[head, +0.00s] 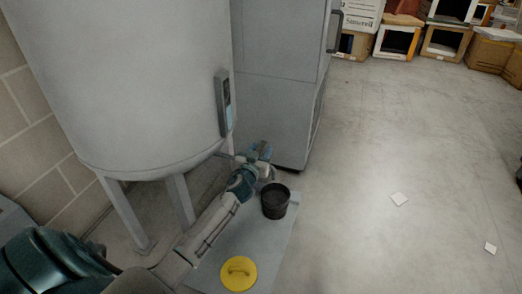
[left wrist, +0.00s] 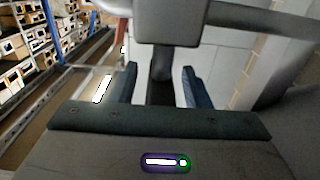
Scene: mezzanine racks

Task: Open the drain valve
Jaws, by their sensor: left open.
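A large grey tank (head: 130,80) stands on legs at the left. A short pale outlet pipe (head: 232,156) comes from its lower right side. My left gripper (head: 262,153) is at the end of this pipe, above the black bucket (head: 275,203), and hides most of the valve in the head view. In the left wrist view, the open fingers (left wrist: 160,80) stand on both sides of a dark upright bar, perhaps the valve lever (left wrist: 161,62). A grey block-like part (left wrist: 168,20) is above it. I cannot tell whether the fingers touch the bar. My right gripper is not in view.
A grey cabinet (head: 278,75) stands just behind the gripper. The bucket and a yellow lid-like disc (head: 238,273) with a handle are on a grey mat (head: 265,238). Boxes (head: 397,38) stand at the back right.

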